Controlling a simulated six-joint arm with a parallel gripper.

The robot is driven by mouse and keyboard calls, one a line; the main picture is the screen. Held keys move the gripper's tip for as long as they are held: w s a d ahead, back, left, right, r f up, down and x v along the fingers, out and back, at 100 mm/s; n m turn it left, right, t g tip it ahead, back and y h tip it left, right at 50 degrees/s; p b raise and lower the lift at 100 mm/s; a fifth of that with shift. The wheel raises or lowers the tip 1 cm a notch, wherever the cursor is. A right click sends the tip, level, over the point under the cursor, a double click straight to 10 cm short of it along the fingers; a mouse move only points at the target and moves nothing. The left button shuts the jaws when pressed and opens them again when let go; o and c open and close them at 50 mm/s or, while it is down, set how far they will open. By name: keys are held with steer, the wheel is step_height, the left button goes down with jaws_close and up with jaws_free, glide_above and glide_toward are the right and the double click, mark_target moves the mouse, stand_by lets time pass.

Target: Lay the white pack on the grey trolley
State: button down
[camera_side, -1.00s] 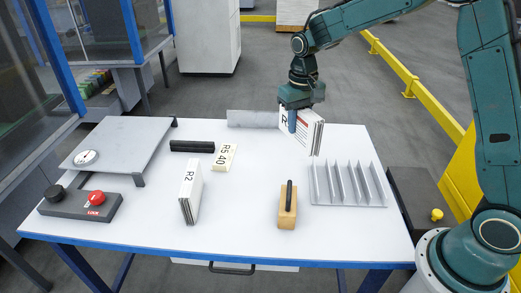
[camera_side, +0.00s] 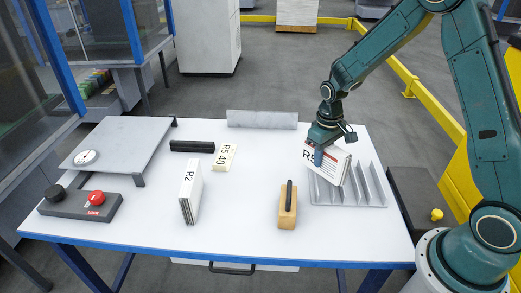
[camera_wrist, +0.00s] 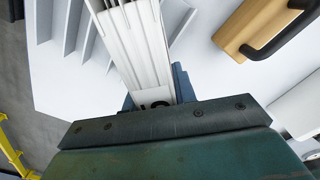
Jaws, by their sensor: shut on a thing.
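A white pack (camera_side: 336,163) of thin boards, with black letters starting with R on its front, is held in my gripper (camera_side: 318,156). My gripper is shut on it near its left end. The pack is tilted and overlaps the grey slotted rack (camera_side: 349,203); I cannot tell whether it touches the rack. In the wrist view the pack (camera_wrist: 137,45) runs up from between the jaws, beside the rack's fins (camera_wrist: 75,25). A second white pack marked R2 (camera_side: 190,192) stands upright on the table. I cannot make out a grey trolley.
A wooden block with a black handle (camera_side: 287,210) stands left of the rack. A grey raised plate (camera_side: 120,142), a control box with a red knob (camera_side: 75,207), a black bar (camera_side: 192,146), a cream label block (camera_side: 224,158) and a grey bar (camera_side: 262,119) are on the white table (camera_side: 250,235).

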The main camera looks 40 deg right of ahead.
steer(key=w+a+r+m, duration=0.3)
steer(key=w+a+r, duration=0.1)
steer(key=a, duration=0.4)
steer(key=w+a+r+m, duration=0.3)
steer(key=a+r, duration=0.2)
steer(key=a, duration=0.3)
steer(key=w+a+r+m, duration=0.4)
steer(key=a+r, duration=0.1)
steer(key=a, duration=0.4)
steer(key=shift+w, duration=0.3)
steer(key=shift+a, duration=0.1)
step_height(320, 180, down, 20)
steer(key=shift+r, duration=0.15)
stand_by(0.4)
steer(key=c, duration=1.1)
jaws_free()
steer(key=shift+f, duration=0.2)
